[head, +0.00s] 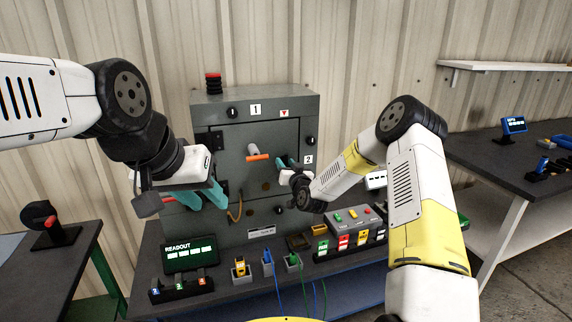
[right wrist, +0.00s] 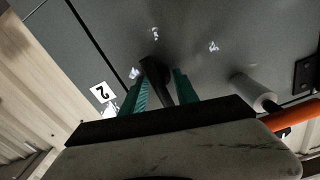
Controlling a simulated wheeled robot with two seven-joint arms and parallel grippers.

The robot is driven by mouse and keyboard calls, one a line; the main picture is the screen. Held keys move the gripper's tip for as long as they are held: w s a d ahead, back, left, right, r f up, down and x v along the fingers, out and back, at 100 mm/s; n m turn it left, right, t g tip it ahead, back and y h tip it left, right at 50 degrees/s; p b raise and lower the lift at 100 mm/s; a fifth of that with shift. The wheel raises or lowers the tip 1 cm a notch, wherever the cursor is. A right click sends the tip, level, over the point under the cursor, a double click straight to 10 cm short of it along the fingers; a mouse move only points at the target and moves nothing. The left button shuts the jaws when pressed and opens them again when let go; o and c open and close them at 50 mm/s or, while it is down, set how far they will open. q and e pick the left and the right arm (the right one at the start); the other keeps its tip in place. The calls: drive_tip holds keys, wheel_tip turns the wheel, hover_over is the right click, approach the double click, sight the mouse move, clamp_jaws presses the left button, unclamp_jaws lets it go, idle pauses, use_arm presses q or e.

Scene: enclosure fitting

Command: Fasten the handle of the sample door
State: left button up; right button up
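The grey enclosure (head: 230,135) has a front door with a pale round stub and an orange bar (head: 258,157) on it. The stub (right wrist: 253,92) and bar (right wrist: 298,117) also show in the right wrist view. My right gripper (head: 284,161) is at the door's right side, near label 2. In the right wrist view its teal fingers (right wrist: 160,88) are apart, on either side of a black lever-like handle (right wrist: 153,70); firm contact is not clear. My left gripper (head: 213,197) is open and empty before the enclosure's lower left, hiding part of it.
A readout box (head: 190,254), several coloured plugs in holders and a button box (head: 352,217) stand along the bench front. Side tables stand left and right (head: 500,165).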

drive_tip(key=v, duration=0.7)
drive_tip(key=shift+s, duration=0.35)
drive_tip(key=shift+d, duration=0.1)
drive_tip(key=s+d+r+n+g+h, duration=0.1)
drive_tip(key=s+d+r+g, duration=0.2)
drive_tip(key=s+r, duration=0.35)
drive_tip(key=s+d+r+n+g+h, duration=0.1)
drive_tip(key=s+d+r+g, duration=0.2)
drive_tip(key=s+r, duration=0.35)
drive_tip(key=s+d+r+m+g, duration=0.1)
drive_tip(key=s+d+r+g, duration=0.1)
drive_tip(key=s, duration=1.1)
drive_tip(key=s+d+r+m+g+h, duration=0.1)
drive_tip(key=s+d+r+g, duration=0.1)
drive_tip(key=s, duration=1.2)
drive_tip(key=shift+s+d+r+m+g, duration=0.25)
drive_tip(key=shift+d+g, duration=0.25)
drive_tip(key=shift+d, duration=0.45)
